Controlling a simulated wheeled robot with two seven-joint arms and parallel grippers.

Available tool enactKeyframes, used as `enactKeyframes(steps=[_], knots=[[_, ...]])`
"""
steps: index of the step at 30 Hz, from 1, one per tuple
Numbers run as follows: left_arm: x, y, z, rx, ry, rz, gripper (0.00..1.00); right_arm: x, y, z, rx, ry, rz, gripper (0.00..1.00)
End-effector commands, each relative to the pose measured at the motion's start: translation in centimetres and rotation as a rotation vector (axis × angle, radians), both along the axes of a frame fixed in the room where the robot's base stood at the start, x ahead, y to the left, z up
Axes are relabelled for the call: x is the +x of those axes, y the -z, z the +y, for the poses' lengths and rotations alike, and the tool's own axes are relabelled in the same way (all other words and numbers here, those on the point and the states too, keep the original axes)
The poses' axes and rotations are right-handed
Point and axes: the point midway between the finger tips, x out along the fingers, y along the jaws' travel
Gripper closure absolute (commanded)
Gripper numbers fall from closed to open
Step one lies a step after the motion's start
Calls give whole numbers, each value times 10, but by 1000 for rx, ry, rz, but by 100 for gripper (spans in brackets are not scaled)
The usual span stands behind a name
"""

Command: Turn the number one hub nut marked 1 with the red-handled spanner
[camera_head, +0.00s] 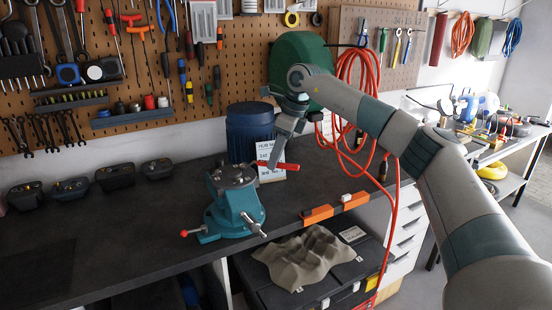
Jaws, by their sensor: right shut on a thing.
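The red-handled spanner (289,167) lies roughly level just above the right side of a dark round hub (233,174). My right gripper (272,160) points down from the upper right and is shut on the spanner, beside its red handle. The hub sits on top of a teal vise (238,208) on the bench. The hub's nuts and the mark 1 are too small to make out. I cannot tell whether the spanner's head touches a nut. My left gripper is not in view.
A printed card (271,175) headed "HUB" stands behind the gripper, by a dark blue drum (248,130). A red hose (362,95) hangs at the right. The bench top left of the vise is clear.

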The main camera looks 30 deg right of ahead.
Motion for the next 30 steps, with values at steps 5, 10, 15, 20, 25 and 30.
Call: enactKeyframes(steps=[5,10,15,20,25,30], knots=[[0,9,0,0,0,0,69,-6,2,7,0,82,-3,100],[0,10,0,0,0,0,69,-7,1,9,0,114,-1,100],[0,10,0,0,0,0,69,-7,1,9,1,114,-1,100],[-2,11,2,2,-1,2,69,-8,1,10,0,123,-1,100],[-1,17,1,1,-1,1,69,-11,3,16,1,184,-1,100],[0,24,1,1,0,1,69,-16,3,23,1,271,-1,100]])
